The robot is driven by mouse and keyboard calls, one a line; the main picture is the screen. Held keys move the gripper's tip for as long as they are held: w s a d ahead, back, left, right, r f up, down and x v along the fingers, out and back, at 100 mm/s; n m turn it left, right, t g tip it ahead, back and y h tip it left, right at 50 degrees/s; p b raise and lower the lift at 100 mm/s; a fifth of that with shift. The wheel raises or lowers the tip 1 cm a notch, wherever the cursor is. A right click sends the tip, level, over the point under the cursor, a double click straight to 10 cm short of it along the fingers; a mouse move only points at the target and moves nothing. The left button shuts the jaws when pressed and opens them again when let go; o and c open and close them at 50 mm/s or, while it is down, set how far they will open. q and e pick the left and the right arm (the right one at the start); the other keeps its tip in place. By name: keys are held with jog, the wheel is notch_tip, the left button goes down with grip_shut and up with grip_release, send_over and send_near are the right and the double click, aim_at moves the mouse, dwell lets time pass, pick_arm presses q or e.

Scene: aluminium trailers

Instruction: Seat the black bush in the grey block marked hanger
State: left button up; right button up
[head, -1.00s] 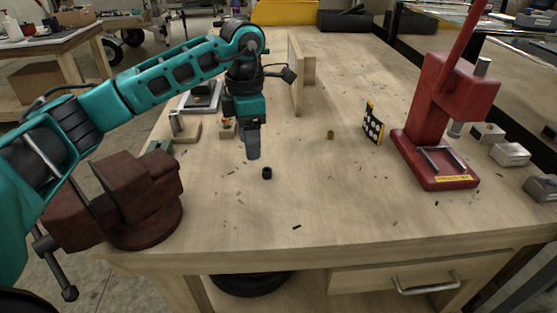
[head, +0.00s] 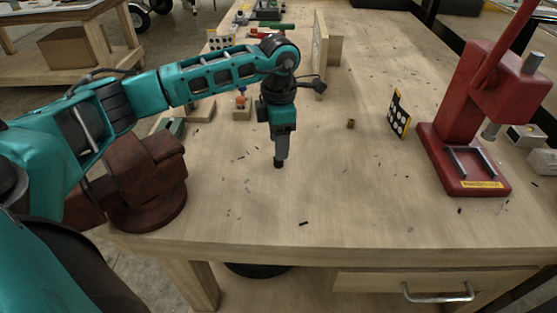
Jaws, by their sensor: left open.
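My left gripper (head: 279,160) points straight down over the middle of the bench. Its jaws are open, with the fingertips right at the small black bush (head: 278,165). The bush is mostly hidden by the fingers, and I cannot tell whether they touch it. Grey metal blocks stand at the right edge, one (head: 525,136) behind another (head: 544,161). Their markings are too small to read, so I cannot tell which is the hanger. My right gripper is not in view.
A red arbor press (head: 465,150) stands at the right and a dark red vise (head: 147,185) at the left. A small brass bush (head: 351,123), a dotted board (head: 398,114) and an upright wooden board (head: 320,50) are behind. Dark chips are scattered. The front middle is mostly clear.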

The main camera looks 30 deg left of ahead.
pick_arm(q)
jog(key=shift+a+f, duration=0.1)
jog(key=shift+f, duration=2.25)
grip_shut()
